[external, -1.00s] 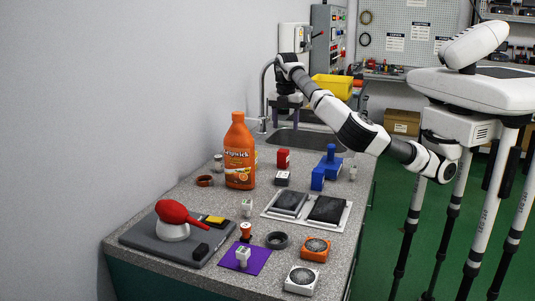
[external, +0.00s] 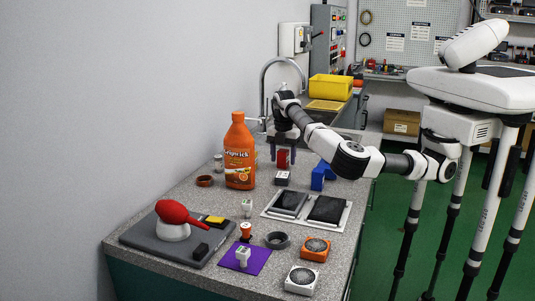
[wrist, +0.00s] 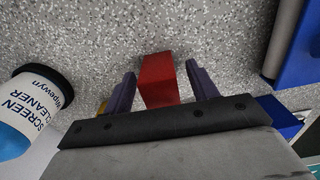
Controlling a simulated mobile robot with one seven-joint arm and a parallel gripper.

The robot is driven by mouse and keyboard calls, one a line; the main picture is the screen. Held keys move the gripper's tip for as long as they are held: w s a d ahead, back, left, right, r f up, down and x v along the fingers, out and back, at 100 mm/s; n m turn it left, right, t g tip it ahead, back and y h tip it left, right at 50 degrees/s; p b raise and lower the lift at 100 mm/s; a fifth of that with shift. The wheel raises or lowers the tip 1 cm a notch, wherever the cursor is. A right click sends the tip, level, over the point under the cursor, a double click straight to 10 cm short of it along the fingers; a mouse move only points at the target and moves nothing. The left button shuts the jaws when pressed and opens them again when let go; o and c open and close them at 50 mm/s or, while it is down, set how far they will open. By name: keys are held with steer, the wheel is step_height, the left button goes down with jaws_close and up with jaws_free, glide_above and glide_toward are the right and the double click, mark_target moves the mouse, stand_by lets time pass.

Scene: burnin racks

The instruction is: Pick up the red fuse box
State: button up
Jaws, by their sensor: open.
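The red fuse box (external: 283,159) stands on the grey speckled counter, behind a small dark box with a white label. My gripper (external: 283,150) is low over it and points down, with one purple finger on each side of it. In the wrist view the red fuse box (wrist: 160,80) lies between the two open fingers of my gripper (wrist: 160,88), with a small gap visible on each side. I cannot tell how far down the fingers reach along it.
A blue object (external: 323,174) stands close on the right. An orange bottle (external: 239,153) stands to the left. In the wrist view a screen cleaner container (wrist: 30,112) is at the left. The sink and faucet (external: 264,95) are behind. Several small items and a white tray (external: 331,224) are nearer.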

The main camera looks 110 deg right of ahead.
steer(key=shift+f, duration=0.35)
steer(key=c, duration=1.1)
steer(key=shift+o, duration=0.2)
steer(key=shift+r, duration=0.1)
